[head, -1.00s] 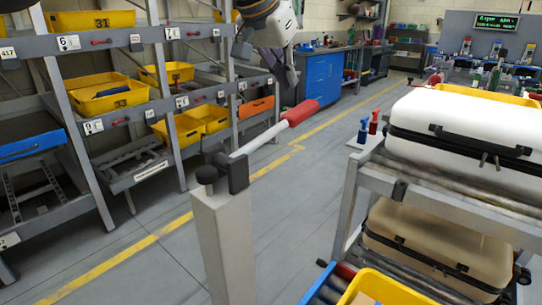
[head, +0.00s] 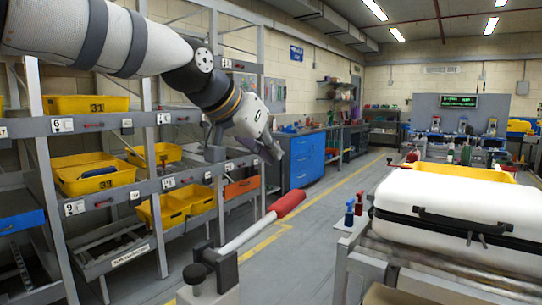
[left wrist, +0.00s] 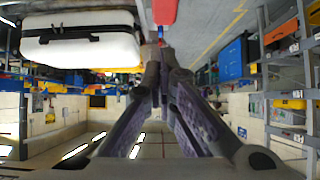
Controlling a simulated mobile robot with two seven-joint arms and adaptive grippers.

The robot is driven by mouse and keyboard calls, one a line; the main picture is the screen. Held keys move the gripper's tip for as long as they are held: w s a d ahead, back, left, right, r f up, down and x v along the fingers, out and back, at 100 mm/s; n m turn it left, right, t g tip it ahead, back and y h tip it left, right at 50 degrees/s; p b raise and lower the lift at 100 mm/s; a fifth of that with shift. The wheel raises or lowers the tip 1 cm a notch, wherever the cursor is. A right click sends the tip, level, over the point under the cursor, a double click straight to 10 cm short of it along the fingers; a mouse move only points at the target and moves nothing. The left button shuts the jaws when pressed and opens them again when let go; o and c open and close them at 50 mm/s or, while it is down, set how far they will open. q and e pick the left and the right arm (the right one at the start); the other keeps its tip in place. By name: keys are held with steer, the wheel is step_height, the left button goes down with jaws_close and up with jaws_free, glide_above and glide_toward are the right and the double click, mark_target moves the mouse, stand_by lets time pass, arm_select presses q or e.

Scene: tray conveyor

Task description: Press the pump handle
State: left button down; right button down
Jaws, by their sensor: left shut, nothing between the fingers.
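The pump handle (head: 262,225) is a pale lever with a red grip (head: 288,204). It slopes up to the right from a dark pivot on a grey post (head: 208,294). My left gripper (head: 273,154) is shut and empty. In the head view it appears above the red grip, with a visible gap between them. In the left wrist view, which is upside down, the red grip (left wrist: 164,12) shows at the top edge, beyond the closed fingertips (left wrist: 160,55). The lower post is cut off in the head view. My right gripper is not in view.
A shelf rack (head: 150,190) with yellow bins stands at the left. A blue cabinet (head: 305,160) stands behind. The grey floor around the post is clear.

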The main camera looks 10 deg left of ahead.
arm_select(q)
glide_above(287, 201)
steer(key=f, duration=0.4)
steer(key=shift+s+a, duration=0.2)
steer(key=shift+s, duration=0.2)
steer(key=f, duration=0.3)
steer(key=shift+w+d+f, duration=0.15)
steer(key=shift+w+d, duration=0.05)
steer(key=shift+w, duration=0.2)
steer(key=shift+f, duration=0.4)
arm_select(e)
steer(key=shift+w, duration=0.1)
